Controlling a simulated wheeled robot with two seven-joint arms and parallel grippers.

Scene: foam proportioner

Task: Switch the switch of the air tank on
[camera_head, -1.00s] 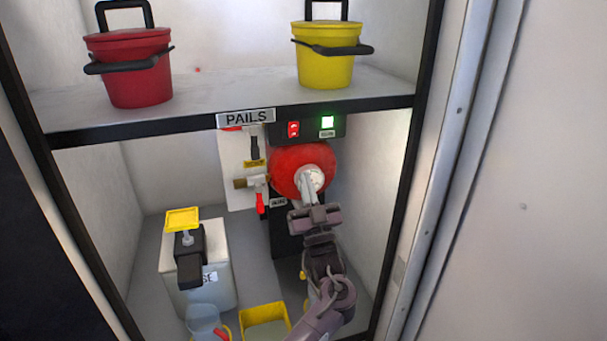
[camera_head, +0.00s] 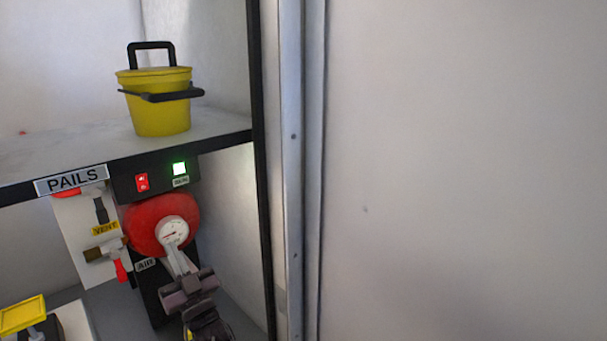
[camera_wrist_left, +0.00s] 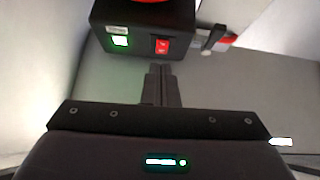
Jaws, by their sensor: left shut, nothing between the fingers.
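The air tank (camera_head: 146,227) is red and round-ended, with a white dial gauge (camera_head: 173,231) on its front and an AIR label beside it. Above it is a black box (camera_head: 126,190) with a red rocker switch (camera_head: 142,182) and a lit green light (camera_head: 179,168). My left gripper (camera_head: 174,252) is shut and empty, just below the gauge in the head view. In the left wrist view its closed fingers (camera_wrist_left: 162,68) point at the black box (camera_wrist_left: 140,42), just short of the red switch (camera_wrist_left: 162,46). The green light (camera_wrist_left: 120,41) is lit there too. My right gripper is not in view.
A yellow pail (camera_head: 160,105) stands on the shelf above, behind the PAILS label (camera_head: 72,180). A valve with a red handle (camera_head: 121,271) is left of the tank. A cabinet side post (camera_head: 262,200) and a pale wall (camera_head: 430,170) bound the right.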

